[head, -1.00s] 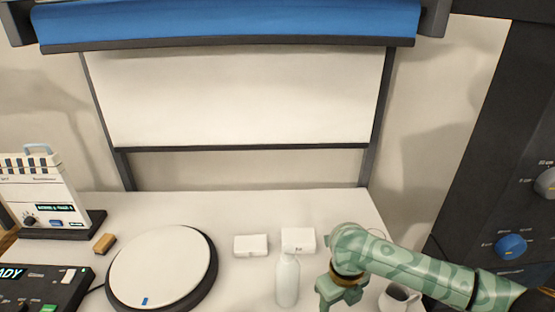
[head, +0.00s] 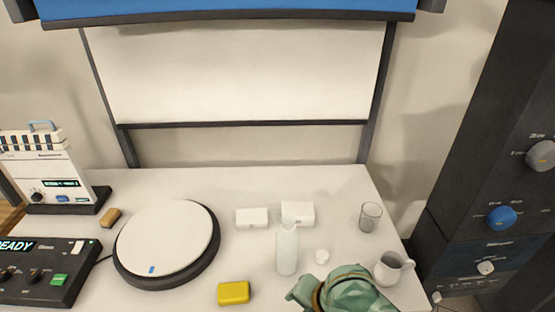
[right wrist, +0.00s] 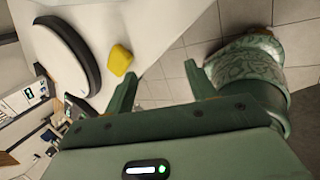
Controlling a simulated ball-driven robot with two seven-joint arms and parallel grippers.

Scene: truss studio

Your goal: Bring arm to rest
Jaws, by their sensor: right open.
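My right arm's green gripper end (head: 305,292) is low in the head view, near the table's front edge. In the right wrist view my right gripper (right wrist: 158,85) is open, with its two green fingers apart and nothing between them. Tiled floor shows past the fingers there. A yellow block (head: 234,292) lies on the table to the left of the gripper in the head view, and it also shows beyond the left finger in the right wrist view (right wrist: 120,60). My left gripper is in neither view.
A white bottle (head: 287,250), two white boxes, a small white round item (head: 322,257), a glass (head: 370,216) and a white pitcher (head: 391,268) stand around the right arm. A round turntable (head: 165,240) and a control panel (head: 40,270) are at left. A dark cabinet (head: 500,180) rises at right.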

